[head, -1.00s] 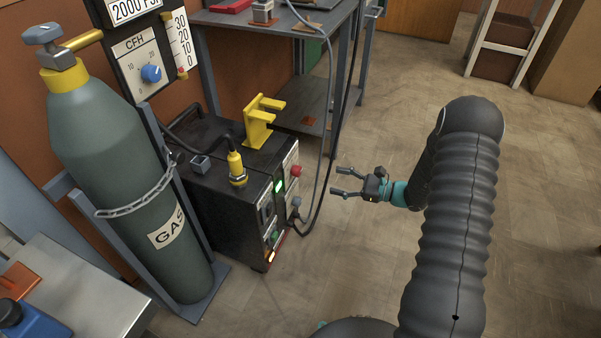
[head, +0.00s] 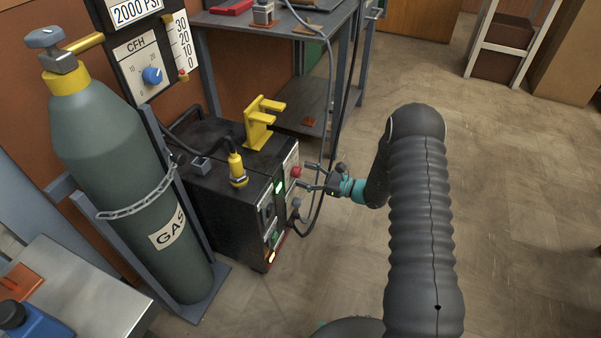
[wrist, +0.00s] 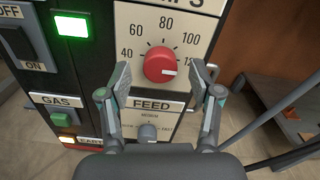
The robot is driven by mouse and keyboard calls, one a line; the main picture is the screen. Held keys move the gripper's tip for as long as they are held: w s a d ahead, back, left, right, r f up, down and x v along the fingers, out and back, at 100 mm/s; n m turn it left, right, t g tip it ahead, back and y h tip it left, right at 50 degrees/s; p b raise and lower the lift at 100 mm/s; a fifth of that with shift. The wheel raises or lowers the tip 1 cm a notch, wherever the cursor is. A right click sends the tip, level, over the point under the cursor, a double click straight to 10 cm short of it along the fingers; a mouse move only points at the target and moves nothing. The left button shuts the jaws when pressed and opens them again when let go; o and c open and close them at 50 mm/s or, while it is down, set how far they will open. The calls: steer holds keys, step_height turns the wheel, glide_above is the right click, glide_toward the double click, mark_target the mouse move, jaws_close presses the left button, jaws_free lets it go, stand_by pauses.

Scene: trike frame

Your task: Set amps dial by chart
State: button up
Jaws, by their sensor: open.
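The amps dial is a red round knob (wrist: 160,64) on a white plate (wrist: 190,22) marked 40 to about 120, on the front of the black welder. Its white pointer mark lies toward the lower right, near the 120 end. In the head view the red knob (head: 296,171) shows just beside my fingertips. My gripper (head: 304,176) is open in front of the panel. In the wrist view my gripper's fingers (wrist: 160,72) stand left and right of the knob, with gaps on both sides. No chart is readable in these views.
A grey feed knob (wrist: 148,132) sits below the dial. A green GAS switch (wrist: 62,119), a lit green lamp (wrist: 71,27) and an ON/OFF switch (wrist: 17,42) are at left. Dark cables (head: 318,205) hang close to my gripper. The floor at right is open.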

steer(key=shift+x, duration=1.05)
steer(key=c, duration=1.1)
steer(key=shift+c, duration=0.2)
